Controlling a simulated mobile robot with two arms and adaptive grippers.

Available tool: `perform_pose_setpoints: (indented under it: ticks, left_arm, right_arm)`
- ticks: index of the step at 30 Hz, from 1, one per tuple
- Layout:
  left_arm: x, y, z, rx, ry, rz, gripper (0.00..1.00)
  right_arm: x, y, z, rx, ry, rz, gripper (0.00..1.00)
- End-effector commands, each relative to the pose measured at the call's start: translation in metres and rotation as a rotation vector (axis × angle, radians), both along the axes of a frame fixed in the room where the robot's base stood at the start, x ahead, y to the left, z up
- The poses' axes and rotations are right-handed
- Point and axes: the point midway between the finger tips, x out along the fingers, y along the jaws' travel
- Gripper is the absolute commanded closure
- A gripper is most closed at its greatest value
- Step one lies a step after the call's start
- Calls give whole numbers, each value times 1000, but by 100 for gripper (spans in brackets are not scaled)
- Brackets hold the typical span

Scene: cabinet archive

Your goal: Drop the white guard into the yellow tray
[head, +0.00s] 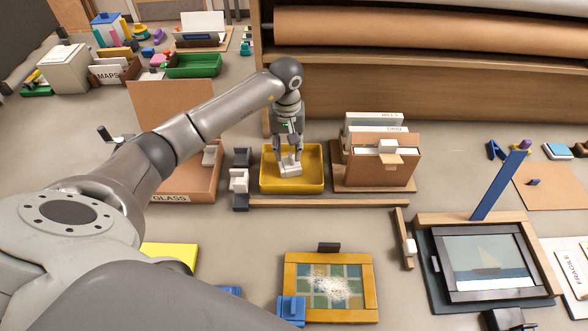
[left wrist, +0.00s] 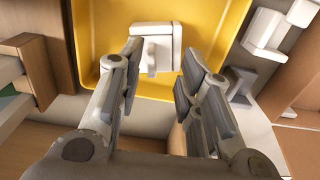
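The yellow tray (head: 316,186) stands on the table in front of the shelf unit, and its yellow floor and wall fill the top of the left wrist view (left wrist: 225,20). A white guard (head: 290,170) is inside the tray, below my left fingertips; it also shows in the left wrist view (left wrist: 164,45). My left gripper (head: 289,152) points down into the tray. Its fingers stand apart in the left wrist view (left wrist: 162,72), with the guard just beyond the tips. Whether a fingertip touches the guard is hard to tell. My right gripper is not in view.
White and dark blocks (head: 239,180) stand left of the tray. A cardboard box of files (head: 365,165) stands close on its right. A wooden strip (head: 315,203) lies in front. A framed mosaic (head: 288,287) and a framed picture (head: 430,260) lie nearer.

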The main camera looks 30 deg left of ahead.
Motion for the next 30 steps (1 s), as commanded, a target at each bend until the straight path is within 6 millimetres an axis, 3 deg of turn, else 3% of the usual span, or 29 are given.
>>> perform_pose_setpoints:
  ticks: [15,21,30]
  left_arm:
    - [1,1,98,2,-3,0,67]
    - [0,0,113,1,1,0,67]
    - [0,0,114,1,1,0,67]
  right_arm:
    - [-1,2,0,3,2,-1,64]
    - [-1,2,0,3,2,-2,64]
    - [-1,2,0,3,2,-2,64]
